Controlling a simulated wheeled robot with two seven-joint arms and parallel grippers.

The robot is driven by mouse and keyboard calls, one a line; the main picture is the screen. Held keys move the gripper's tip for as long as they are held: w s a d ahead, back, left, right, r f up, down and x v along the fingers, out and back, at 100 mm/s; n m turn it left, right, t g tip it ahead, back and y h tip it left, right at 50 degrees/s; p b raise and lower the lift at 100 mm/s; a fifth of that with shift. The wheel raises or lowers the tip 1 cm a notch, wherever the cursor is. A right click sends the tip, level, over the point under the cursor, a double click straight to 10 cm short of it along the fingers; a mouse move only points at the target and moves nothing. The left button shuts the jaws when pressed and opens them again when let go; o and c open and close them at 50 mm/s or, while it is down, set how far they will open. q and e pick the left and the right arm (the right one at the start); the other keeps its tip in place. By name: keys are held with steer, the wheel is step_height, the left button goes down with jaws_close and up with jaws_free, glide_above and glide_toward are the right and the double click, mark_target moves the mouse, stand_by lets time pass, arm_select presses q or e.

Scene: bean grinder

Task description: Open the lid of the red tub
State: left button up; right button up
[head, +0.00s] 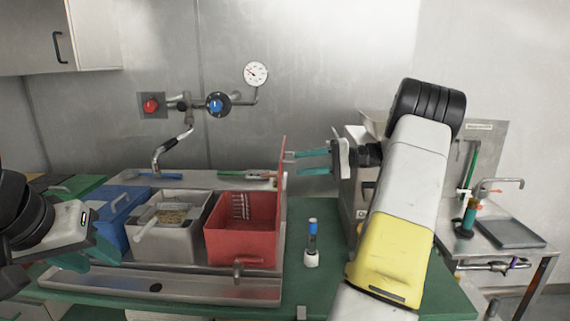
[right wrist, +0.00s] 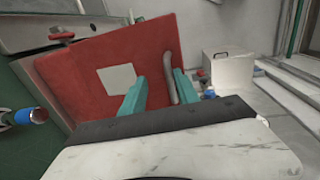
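The red tub (head: 238,246) stands on the metal tray, open at the top, with a ribbed piece on its inner wall. Its red lid (head: 281,195) stands about upright at the tub's right edge, seen nearly edge-on. In the right wrist view the lid (right wrist: 98,62) shows its face with a pale square label and a grey handle (right wrist: 171,77). My right gripper (head: 289,161) is beside the lid's upper part. Its teal fingers (right wrist: 160,80) are apart, with the handle between them, nearer the right finger. My left gripper (head: 82,256) is at the far left, its finger state unclear.
A grey tub (head: 170,243) with grains and a scoop and a blue tub (head: 118,215) stand left of the red tub. A small blue-topped vial (head: 312,241) stands on the green table to the right. A metal machine (head: 354,190) is behind my right arm.

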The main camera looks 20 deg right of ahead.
steer(key=f+v, duration=0.1)
steer(key=v, duration=0.6)
steer(key=shift+d+r, duration=0.4)
steer(key=shift+r, duration=0.05)
steer(key=shift+s, duration=0.15)
